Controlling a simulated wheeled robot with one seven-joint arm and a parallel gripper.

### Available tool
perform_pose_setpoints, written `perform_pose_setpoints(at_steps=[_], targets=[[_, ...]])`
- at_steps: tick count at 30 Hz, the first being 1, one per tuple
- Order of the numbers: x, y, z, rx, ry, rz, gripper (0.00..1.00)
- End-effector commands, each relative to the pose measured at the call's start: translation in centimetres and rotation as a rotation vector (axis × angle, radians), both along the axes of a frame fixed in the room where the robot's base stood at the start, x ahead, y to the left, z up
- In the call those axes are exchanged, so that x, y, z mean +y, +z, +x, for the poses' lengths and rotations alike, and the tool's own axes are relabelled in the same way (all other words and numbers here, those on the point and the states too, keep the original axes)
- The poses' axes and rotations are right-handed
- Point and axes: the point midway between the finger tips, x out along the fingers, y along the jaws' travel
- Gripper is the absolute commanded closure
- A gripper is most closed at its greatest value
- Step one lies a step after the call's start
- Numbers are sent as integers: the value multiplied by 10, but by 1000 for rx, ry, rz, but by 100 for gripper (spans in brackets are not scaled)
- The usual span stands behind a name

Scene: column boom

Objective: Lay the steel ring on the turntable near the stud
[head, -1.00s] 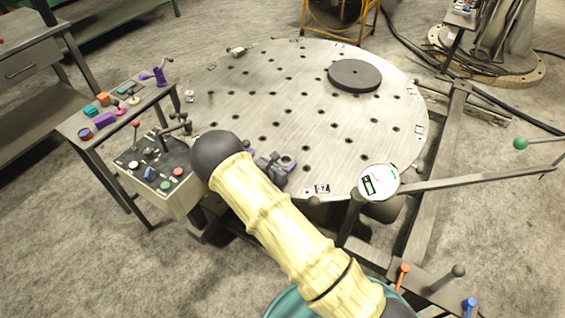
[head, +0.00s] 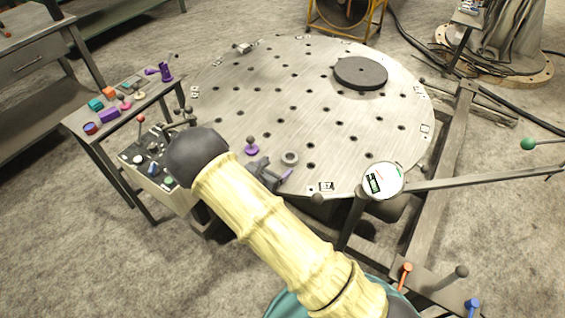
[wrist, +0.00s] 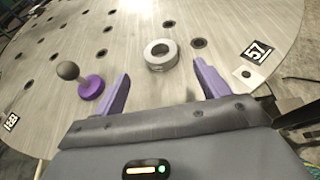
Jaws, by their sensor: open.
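The steel ring (head: 290,157) lies flat on the turntable (head: 300,110) near its front edge; in the wrist view the ring (wrist: 161,55) is just beyond my fingertips. A stud-like piece with a purple round base (head: 252,150) and dark ball top stands upright to the ring's left, apart from it; it also shows in the wrist view (wrist: 90,87). My gripper (head: 273,169) is open and empty at the turntable's front edge, its purple fingers (wrist: 163,78) spread on the near side of the ring. Nothing sits between the fingers.
A dark disc (head: 360,73) lies at the turntable's back right. A control box (head: 150,165) and a side bench (head: 125,105) with small coloured parts stand at left. A round gauge (head: 383,180) on an arm is at front right. The turntable's middle is clear.

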Motion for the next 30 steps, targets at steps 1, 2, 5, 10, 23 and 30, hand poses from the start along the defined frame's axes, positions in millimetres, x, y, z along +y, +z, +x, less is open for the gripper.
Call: perform_pose_setpoints(at_steps=[1,2,5,10,23,30], targets=[[6,4,-8,-1,3,1,25],[9,6,-12,0,3,2,25],[16,11,-24,1,2,2,25],[21,16,-33,1,-1,-1,25],[21,16,-33,2,-1,-1,25],[21,16,-32,2,-1,-1,25]])
